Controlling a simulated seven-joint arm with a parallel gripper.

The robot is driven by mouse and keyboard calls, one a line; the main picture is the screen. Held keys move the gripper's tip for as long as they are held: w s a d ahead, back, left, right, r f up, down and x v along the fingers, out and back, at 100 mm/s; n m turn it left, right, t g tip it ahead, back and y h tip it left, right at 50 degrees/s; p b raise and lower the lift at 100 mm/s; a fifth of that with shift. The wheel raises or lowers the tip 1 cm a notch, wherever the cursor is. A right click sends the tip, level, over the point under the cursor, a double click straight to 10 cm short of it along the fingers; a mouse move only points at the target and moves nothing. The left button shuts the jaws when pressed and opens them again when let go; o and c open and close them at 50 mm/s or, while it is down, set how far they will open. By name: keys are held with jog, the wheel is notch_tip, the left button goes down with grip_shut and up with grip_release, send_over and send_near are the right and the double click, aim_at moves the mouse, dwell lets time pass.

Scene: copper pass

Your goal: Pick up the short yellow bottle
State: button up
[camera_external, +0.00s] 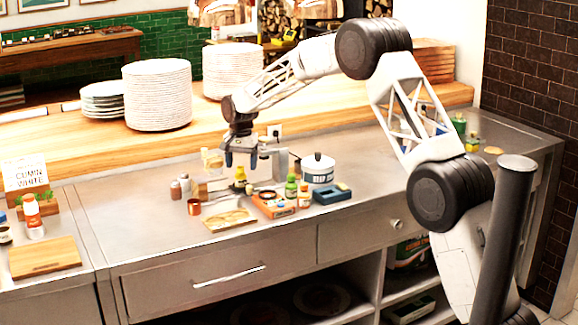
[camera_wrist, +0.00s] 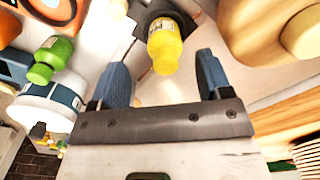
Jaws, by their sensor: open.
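A short yellow bottle (camera_external: 240,174) with a dark base stands among the small items on the steel counter. In the wrist view the yellow bottle (camera_wrist: 165,46) is at the upper middle, on or in a dark holder. My gripper (camera_external: 244,160) is above the yellow bottle, pointing down. In the wrist view my gripper (camera_wrist: 162,64) has its two blue fingers wide apart, with the bottle beyond and between their tips. Nothing is held. I cannot tell whether a finger touches the bottle.
A green bottle (camera_external: 291,187) and an orange tray (camera_external: 272,207) stand close to the right. A white pot (camera_external: 318,170) and a blue box (camera_external: 333,194) are farther right. A copper cup (camera_external: 194,207) and a board (camera_external: 229,219) are nearer the front.

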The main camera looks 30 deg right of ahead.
aim_at(240, 169)
jog(key=shift+w+a+f, duration=0.1)
jog(key=shift+f, duration=1.25)
jog(key=shift+w+a+f, duration=0.1)
jog(key=shift+f, duration=1.2)
jog(key=c, duration=0.9)
